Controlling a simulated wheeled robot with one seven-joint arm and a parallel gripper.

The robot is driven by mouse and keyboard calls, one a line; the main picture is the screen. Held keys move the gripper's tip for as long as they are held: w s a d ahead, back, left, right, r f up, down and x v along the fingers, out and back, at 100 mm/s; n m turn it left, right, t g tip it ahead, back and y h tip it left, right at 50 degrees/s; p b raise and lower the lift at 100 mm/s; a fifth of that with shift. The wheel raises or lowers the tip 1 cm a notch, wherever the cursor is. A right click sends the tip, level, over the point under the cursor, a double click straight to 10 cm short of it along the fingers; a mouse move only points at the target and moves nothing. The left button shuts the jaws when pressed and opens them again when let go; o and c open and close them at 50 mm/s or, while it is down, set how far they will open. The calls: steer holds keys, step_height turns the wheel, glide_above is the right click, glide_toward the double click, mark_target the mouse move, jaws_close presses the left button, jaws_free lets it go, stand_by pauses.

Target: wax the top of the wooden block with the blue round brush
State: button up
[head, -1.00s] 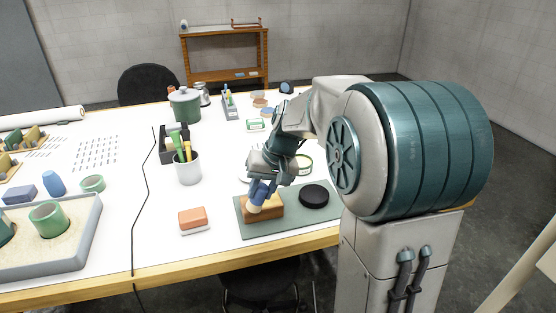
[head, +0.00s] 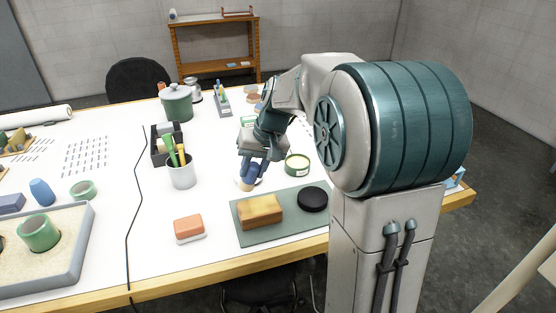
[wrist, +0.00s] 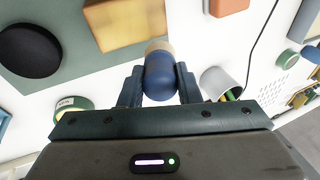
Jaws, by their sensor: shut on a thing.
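My gripper (head: 256,160) is shut on the blue round brush (head: 249,175), whose pale bristle end points down.
A black round pad (head: 313,198) lies on the mat right of the block. A green tin (head: 297,164) stands behind it. A white cup with tools (head: 182,172) and an orange-and-white block (head: 189,228) are to the left.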

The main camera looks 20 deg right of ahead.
steer(key=shift+w+r+p, duration=0.15)
steer(key=shift+r+p, duration=0.35)
steer(key=shift+r, duration=0.45)
steer(key=shift+r+p, duration=0.9)
steer(key=shift+r, duration=0.45)
